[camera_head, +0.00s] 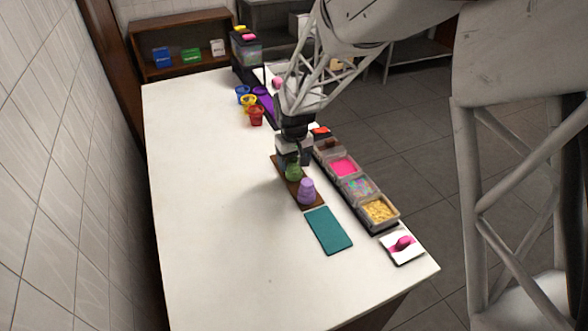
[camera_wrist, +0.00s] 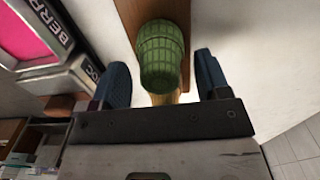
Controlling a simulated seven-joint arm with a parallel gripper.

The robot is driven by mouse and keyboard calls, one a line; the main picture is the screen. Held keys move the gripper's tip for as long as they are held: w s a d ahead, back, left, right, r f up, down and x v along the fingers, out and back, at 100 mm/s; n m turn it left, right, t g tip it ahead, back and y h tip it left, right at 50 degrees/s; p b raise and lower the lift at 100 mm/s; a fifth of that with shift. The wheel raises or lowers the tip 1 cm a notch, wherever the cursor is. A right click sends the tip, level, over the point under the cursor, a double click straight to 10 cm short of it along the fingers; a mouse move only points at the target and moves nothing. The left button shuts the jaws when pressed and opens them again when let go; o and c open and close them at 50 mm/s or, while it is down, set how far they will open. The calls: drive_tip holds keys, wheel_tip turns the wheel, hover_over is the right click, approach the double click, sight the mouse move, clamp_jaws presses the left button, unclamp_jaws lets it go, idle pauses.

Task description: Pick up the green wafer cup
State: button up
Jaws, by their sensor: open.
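The green wafer cup (camera_head: 293,172) stands on a brown board (camera_head: 313,202) on the white table, partly hidden by my gripper in the head view. In the wrist view the green wafer cup (camera_wrist: 161,55) is between and slightly ahead of my two blue-grey fingertips. My gripper (camera_wrist: 162,82) is open, with a gap visible on each side of the cup. In the head view my gripper (camera_head: 294,160) is low over the board, at the cup.
A purple cup (camera_head: 306,190) stands on the same board beside the green one. A row of topping bins (camera_head: 360,188) runs along the right. A teal mat (camera_head: 328,230) lies nearer. Coloured cups (camera_head: 249,102) stand farther back. The table's left side is clear.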

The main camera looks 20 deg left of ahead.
idle(0.5)
drive_tip(key=c, duration=0.8)
